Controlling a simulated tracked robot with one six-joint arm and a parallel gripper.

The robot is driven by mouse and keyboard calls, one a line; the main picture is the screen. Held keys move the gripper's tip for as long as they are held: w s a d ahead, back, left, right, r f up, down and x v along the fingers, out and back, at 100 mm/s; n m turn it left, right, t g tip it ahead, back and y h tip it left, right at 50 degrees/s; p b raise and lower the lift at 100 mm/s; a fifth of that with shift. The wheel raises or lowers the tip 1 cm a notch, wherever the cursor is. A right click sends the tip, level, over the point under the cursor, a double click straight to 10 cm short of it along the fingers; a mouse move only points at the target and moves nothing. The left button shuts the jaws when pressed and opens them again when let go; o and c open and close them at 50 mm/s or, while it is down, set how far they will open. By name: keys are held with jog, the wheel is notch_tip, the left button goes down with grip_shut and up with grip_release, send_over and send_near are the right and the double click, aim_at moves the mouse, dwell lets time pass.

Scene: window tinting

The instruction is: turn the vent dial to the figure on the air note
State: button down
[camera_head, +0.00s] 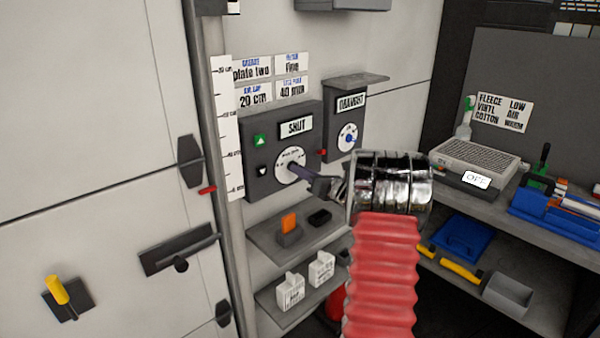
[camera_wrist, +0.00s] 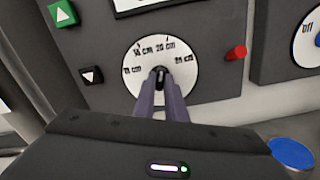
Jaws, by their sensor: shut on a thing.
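The vent dial (camera_head: 284,177) is a round white face on a dark grey panel. In the wrist view the dial face (camera_wrist: 135,82) carries marks around its top reading 10, 15, 20 and 25 cm. My gripper (camera_head: 297,169) is shut on the small dark knob (camera_wrist: 160,72) at its centre. The knob's light line points roughly upward, near the 15 and 20 cm marks; I cannot tell exactly which. The air note (camera_head: 255,97) above the panel reads 20 cm, with small blurred print over it.
A display (camera_head: 296,127) above the dial reads SHUT. Green and black arrow buttons (camera_head: 261,140) are left of it, and a red peg (camera_wrist: 236,53) is on the right. A second box (camera_head: 345,112) with a blue-knobbed dial hangs to the right. Small shelves (camera_head: 270,232) lie below.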

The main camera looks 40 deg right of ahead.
jog(key=shift+f, duration=0.35)
jog(key=c, duration=2.1)
grip_release()
jog(key=o, duration=0.3)
jog(key=shift+r, duration=0.2)
jog(key=s, duration=1.3)
jog(key=shift+s+d, duration=0.2)
jog(key=shift+s, duration=0.2)
